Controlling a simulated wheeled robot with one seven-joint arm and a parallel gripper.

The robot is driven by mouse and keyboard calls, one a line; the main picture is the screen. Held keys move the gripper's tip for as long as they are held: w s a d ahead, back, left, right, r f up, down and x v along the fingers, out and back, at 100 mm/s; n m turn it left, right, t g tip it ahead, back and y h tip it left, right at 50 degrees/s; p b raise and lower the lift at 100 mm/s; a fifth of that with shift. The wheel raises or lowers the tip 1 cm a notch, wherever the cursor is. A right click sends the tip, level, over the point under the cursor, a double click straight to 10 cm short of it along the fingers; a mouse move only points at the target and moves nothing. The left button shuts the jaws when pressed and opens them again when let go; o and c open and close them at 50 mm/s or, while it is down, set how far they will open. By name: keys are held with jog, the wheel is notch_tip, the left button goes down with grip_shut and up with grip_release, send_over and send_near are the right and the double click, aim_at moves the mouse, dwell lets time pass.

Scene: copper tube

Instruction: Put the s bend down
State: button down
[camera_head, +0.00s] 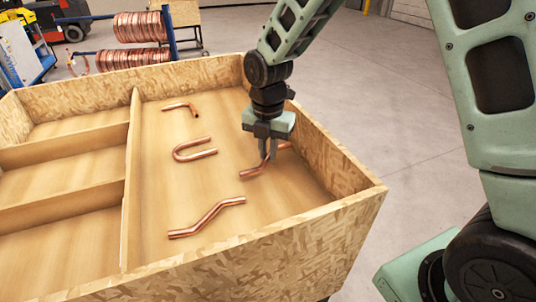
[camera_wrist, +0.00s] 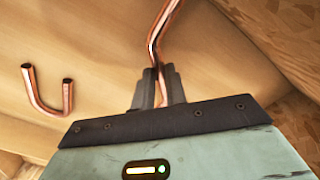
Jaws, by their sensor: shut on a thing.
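My gripper (camera_head: 267,154) is over the right part of the large compartment, its fingers pointing down. It is shut on a copper s bend (camera_head: 253,170), which runs from lower left to upper right under the fingers. In the wrist view the fingers (camera_wrist: 157,84) pinch this s bend (camera_wrist: 155,38) at a bent part, and its far part reaches up out of the frame. The fingers hide some of the tube. The s bend is at or close above the wooden floor (camera_head: 160,190); I cannot tell whether it touches. A second s bend (camera_head: 207,218) lies nearer the front.
A copper U bend (camera_head: 195,152), also in the wrist view (camera_wrist: 47,108), and an elbow (camera_head: 182,107) lie left of my gripper. A divider (camera_head: 132,180) separates smaller empty compartments at left. The box's right wall (camera_head: 335,158) is close.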

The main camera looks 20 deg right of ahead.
aim_at(268, 155)
jog(key=shift+f, duration=1.25)
jog(key=c, duration=1.4)
grip_release()
jog(key=shift+f, duration=0.1)
jog(key=shift+c, duration=0.2)
notch_tip(268, 155, up, 12)
jog(key=b, duration=0.2)
